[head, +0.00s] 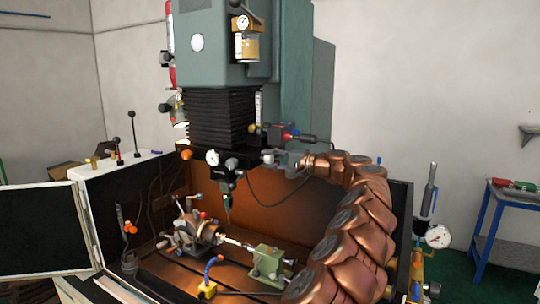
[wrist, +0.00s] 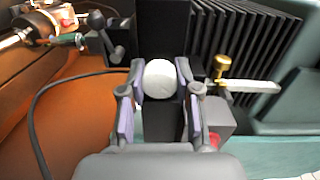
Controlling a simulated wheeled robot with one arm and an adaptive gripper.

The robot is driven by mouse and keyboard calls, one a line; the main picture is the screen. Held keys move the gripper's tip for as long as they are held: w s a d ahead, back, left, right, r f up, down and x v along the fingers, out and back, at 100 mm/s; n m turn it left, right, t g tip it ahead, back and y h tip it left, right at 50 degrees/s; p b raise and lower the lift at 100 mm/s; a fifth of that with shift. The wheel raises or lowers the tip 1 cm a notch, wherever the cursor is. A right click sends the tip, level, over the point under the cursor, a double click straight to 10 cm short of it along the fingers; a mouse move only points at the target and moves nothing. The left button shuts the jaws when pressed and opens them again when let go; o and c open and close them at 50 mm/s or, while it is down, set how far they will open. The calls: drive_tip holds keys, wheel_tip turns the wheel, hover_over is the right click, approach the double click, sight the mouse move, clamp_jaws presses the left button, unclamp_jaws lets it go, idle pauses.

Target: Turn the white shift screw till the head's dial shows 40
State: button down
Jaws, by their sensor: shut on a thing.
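The white shift screw (wrist: 160,79) shows as a round white knob in the wrist view. My gripper (wrist: 161,88) has a finger on each side of it and is shut on it. In the head view my gripper (head: 271,158) reaches in from the right to the machine's head, and I cannot make out the screw there. The head's dial (head: 212,157) is a small white round face on the black head block, left of my gripper. Its reading is too small to tell. The dial is not seen in the wrist view.
Below the head are a chuck (head: 205,232) and a green tailstock (head: 270,262) on the bed. A thin tool (head: 228,208) hangs from the head. Near the screw are a brass knob with a pale lever (wrist: 221,68), a dark ball lever (wrist: 97,20) and a loose black cable (wrist: 34,108).

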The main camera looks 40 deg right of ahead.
drive_tip(key=shift+m, duration=1.1)
drive_tip(key=c, duration=0.8)
unclamp_jaws()
drive_tip(key=v, duration=1.2)
drive_tip(key=shift+d, duration=0.1)
